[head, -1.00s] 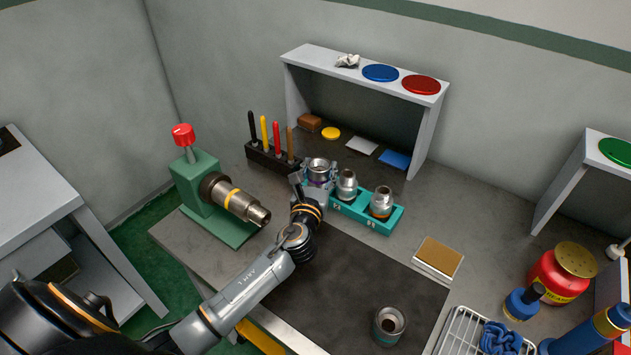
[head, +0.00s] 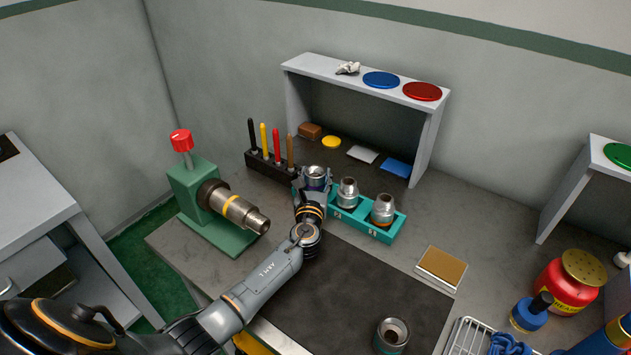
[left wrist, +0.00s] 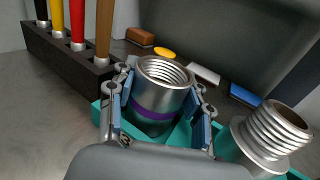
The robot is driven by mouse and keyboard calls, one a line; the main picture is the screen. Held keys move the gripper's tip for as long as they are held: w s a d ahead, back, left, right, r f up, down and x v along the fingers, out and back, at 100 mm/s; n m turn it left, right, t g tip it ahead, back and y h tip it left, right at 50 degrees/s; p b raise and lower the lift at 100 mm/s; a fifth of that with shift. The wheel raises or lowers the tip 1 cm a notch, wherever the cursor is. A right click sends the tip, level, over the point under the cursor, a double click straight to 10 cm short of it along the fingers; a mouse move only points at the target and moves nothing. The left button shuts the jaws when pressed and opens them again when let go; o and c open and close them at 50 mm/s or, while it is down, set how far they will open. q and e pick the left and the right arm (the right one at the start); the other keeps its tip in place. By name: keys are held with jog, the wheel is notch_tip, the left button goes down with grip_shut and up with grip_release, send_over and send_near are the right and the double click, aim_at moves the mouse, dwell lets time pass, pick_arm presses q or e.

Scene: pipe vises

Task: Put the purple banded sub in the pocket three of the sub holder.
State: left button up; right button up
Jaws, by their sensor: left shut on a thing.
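The purple banded sub (left wrist: 158,98) is a steel threaded collar with a purple band, held upright in the left wrist view. It also shows in the head view (head: 316,174). My left gripper (left wrist: 160,112) is shut on it, one finger on each side. The teal sub holder (head: 393,231) lies under and to the right of it. The sub is over the holder's left end; its lower end is hidden, so I cannot tell whether it is seated. Two other steel subs, a middle one (head: 347,192) and a right one (head: 383,208), stand in the holder. My right gripper is not in view.
A rack of coloured-handled tools (head: 272,165) stands close left of the gripper. A green vise (head: 196,190) holds a yellow-banded pipe. A grey shelf (head: 428,140) rises behind the holder. A loose sub (head: 391,335) stands on the dark mat (head: 350,285), which is otherwise mostly clear.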

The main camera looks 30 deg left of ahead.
pick_arm(q)
jog(key=shift+f, duration=0.35)
jog(key=o, duration=1.4)
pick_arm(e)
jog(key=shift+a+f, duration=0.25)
pick_arm(q)
jog(key=shift+r, duration=0.25)
jog(key=v, duration=1.2)
jog(key=shift+f, duration=0.15)
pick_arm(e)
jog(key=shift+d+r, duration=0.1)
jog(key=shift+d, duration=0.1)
